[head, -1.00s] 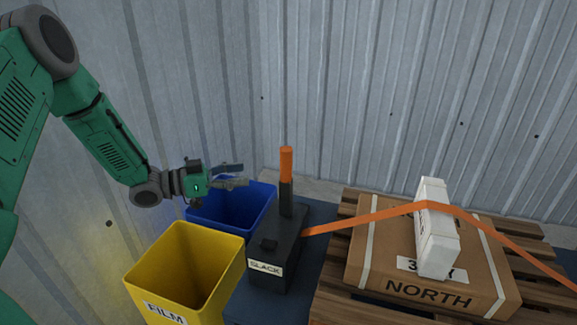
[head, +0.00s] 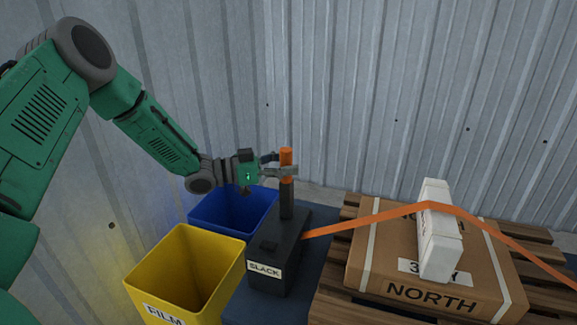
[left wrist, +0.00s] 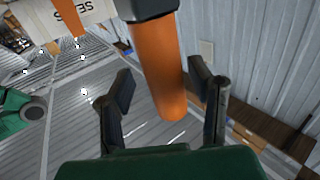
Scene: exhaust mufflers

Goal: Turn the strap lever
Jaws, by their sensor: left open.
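The strap lever (head: 286,185) stands upright on a black box labelled SLACK (head: 278,252). Its upper part is an orange grip and its lower part is black. My left gripper (head: 283,167) is at the orange grip, with its fingers on either side of it. In the left wrist view the orange grip (left wrist: 160,75) lies between the two open fingers (left wrist: 163,95), with a gap visible on each side. An orange strap (head: 370,217) runs from the box over the carton to the right. My right gripper is not in view.
A yellow bin labelled FILM (head: 188,265) and a blue bin (head: 232,212) stand left of the box. A carton marked NORTH (head: 433,297) with a white piece (head: 440,245) on it sits on a wooden pallet (head: 350,312). Corrugated walls (head: 400,90) stand behind.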

